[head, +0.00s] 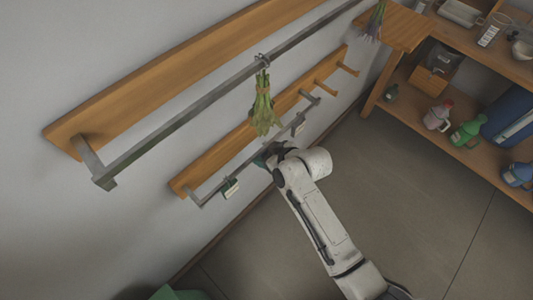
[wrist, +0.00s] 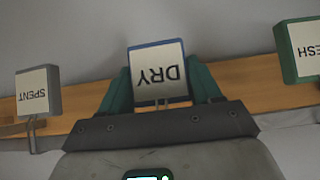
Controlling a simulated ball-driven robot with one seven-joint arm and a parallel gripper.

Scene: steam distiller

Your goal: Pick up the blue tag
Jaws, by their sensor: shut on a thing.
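The blue tag (wrist: 157,72) is a small square plate with a blue edge and a white face marked DRY, upside down in the wrist view. My gripper (wrist: 158,88) has its teal fingers on either side of the tag and is shut on it, in front of the wooden board. In the head view my gripper (head: 263,158) is at the lower wall rack, and the blue tag is hidden there. Whether the tag still touches its hook cannot be told.
A grey SPENT tag (wrist: 38,92) and a green FRESH tag (wrist: 302,50) hang on either side. A herb bundle (head: 263,106) hangs from the upper metal rail (head: 190,115), close above my gripper. Shelves with bottles (head: 467,130) stand at right. The floor (head: 400,210) between is clear.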

